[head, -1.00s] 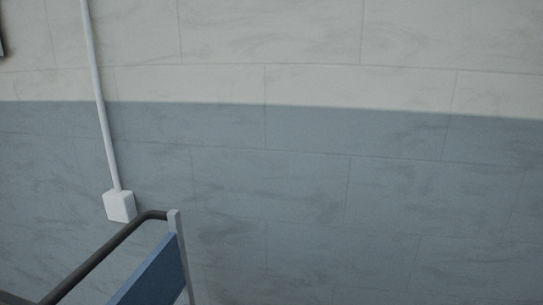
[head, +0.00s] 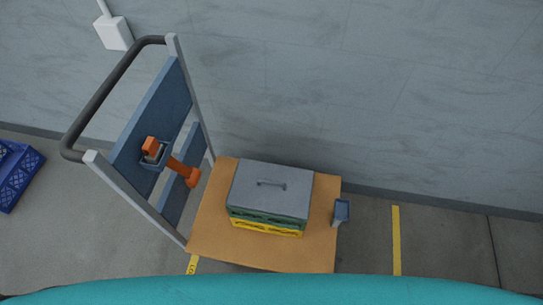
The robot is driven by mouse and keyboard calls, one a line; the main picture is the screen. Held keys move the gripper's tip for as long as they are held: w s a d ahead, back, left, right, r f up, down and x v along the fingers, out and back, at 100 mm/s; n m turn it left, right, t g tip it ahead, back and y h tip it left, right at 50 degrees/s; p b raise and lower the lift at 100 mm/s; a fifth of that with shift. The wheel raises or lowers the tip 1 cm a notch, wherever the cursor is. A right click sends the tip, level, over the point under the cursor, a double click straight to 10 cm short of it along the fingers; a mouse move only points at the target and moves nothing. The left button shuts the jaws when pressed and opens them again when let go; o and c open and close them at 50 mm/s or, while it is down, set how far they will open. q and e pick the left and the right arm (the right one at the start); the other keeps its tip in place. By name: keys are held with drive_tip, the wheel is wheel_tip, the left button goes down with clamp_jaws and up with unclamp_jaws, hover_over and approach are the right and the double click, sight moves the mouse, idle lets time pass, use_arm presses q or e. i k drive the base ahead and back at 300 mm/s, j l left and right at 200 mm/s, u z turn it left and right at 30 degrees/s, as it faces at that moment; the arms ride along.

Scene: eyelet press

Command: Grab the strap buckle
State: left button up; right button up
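An orange strap (head: 180,166) with a grey metal piece, which looks like the buckle (head: 153,152), is at the blue back panel (head: 150,120) of a platform cart. An orange block sits at the buckle's upper end, and the strap runs down to the right to a wider orange end near the cart deck. The fine shape of the buckle is too small to tell. Neither of my grippers shows in the head view.
The cart's tan deck (head: 215,215) carries a grey-lidded box (head: 270,190) over green and yellow crates. A small blue-grey bracket (head: 341,211) is at the deck's right edge. A dark handle (head: 110,90) tops the cart. A wall stands behind; a blue crate (head: 18,175) lies left.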

sight(154, 151)
drive_tip(key=u, duration=1.05)
drive_tip(key=l+z, duration=0.15)
drive_tip(key=z, duration=0.15)
drive_tip(key=k, duration=0.05)
